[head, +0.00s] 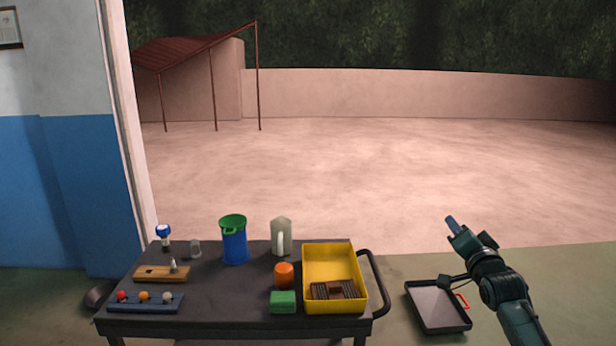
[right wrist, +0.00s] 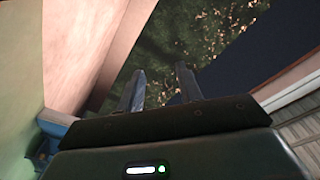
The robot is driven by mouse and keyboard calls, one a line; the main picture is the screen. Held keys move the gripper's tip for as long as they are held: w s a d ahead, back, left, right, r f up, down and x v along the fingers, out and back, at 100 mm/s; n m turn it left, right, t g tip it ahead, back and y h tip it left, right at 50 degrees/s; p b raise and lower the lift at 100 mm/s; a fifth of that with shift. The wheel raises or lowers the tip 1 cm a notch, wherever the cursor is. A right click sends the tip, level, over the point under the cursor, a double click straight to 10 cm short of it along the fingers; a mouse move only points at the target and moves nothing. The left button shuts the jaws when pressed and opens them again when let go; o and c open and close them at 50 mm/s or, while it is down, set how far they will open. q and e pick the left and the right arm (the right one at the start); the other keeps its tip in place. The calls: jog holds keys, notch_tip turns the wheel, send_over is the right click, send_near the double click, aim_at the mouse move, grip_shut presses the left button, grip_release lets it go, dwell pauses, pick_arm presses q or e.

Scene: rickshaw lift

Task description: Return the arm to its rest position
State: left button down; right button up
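My right arm (head: 506,296) comes in from the lower right in the head view, raised to the right of the dark cart. Its gripper (head: 452,224) points up and to the left, away from the cart and touching nothing that I can see. In the right wrist view the two fingers of the right gripper (right wrist: 160,70) stand apart with nothing between them. Trees and dark sky show beyond the fingertips. My left arm and gripper are not in either view.
The dark cart (head: 225,275) holds a yellow bin (head: 333,262), a blue-green container (head: 234,242), a pale jug (head: 281,237) and small items. A dark tray (head: 437,307) with a red handle lies right of it. The pale yard (head: 380,180) beyond is open.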

jog(key=s+a+f+n+g+y, duration=0.1)
jog(key=s+a+f+n+g, duration=0.1)
jog(key=s+a+f+n, duration=0.35)
jog(key=s+a+f+n+g, duration=0.1)
jog(key=s+a+f+n, duration=0.15)
jog(key=s+f, duration=0.6)
jog(key=s+a+f+n+g+y, duration=0.15)
jog(key=s+a+f+n, duration=0.3)
jog(key=f, duration=0.45)
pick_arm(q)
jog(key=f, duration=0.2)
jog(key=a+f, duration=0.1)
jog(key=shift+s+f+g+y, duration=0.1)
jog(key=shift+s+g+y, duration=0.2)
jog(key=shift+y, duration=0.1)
pick_arm(e)
jog(key=s+a+f+g, duration=0.1)
jog(key=s+a+f, duration=0.1)
jog(key=s, duration=0.8)
jog(key=s+a+f+g+y, duration=0.1)
jog(key=s+a, duration=0.4)
jog(key=s, duration=0.6)
notch_tip(320, 180, down, 2)
jog(key=shift+s+a+f+g, duration=0.15)
jog(key=shift+a+f+g, duration=0.05)
jog(key=shift+g, duration=0.45)
jog(key=shift+m+y, duration=0.25)
